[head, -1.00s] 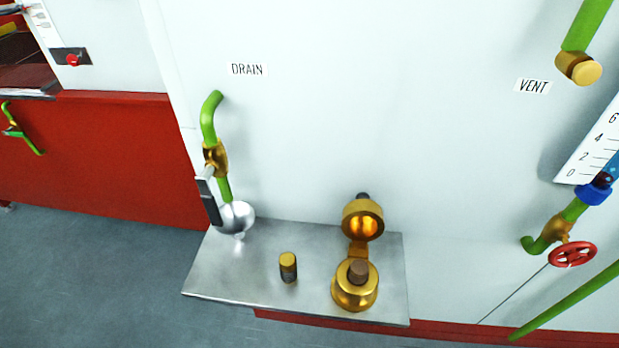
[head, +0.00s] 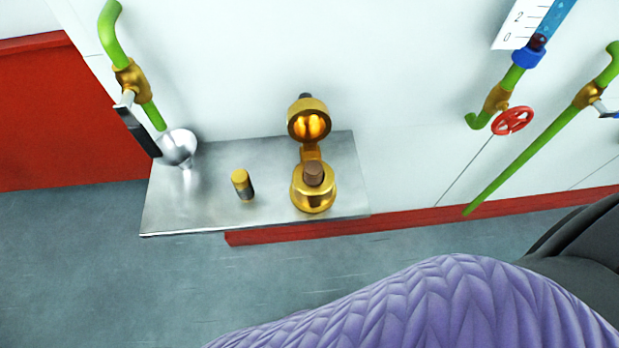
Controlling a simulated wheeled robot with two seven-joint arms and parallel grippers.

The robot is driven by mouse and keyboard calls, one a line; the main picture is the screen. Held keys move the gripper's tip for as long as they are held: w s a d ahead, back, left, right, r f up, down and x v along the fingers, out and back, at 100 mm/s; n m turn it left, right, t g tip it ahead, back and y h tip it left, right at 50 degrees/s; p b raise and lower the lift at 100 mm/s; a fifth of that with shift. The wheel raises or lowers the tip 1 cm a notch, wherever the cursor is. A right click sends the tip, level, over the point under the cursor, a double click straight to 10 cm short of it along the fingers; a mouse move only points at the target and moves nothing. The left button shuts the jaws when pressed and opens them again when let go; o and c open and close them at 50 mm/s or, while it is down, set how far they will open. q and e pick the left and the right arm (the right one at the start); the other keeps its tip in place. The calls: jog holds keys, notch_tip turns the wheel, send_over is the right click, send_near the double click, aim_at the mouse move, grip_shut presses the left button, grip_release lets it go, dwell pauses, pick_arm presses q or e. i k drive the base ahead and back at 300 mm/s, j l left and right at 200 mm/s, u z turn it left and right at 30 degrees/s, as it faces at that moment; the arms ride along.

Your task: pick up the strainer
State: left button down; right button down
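A small upright cylinder with a gold cap and a dark lower body (head: 242,184) stands on the metal shelf (head: 215,215). A brass housing (head: 313,196) stands to its right with its lid (head: 309,122) swung open. A brown cylinder (head: 313,172) sticks up out of the housing. Nothing is labelled as the strainer; I cannot tell which of the two cylinders it is. Neither of my grippers is in view.
A silver funnel (head: 178,147) sits at the shelf's left end under a green drain pipe with a dark-handled valve (head: 137,130). A red handwheel (head: 513,121) and green pipes are on the right. The shelf's front is clear; part of the floor is hidden at lower right.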

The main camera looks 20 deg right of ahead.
aim_at(313, 169)
jog(key=i+j+z, duration=0.25)
jog(key=j+z, duration=0.25)
jog(key=i+j+z, duration=0.15)
jog(key=j+z, duration=1.25)
jog(key=j, duration=0.2)
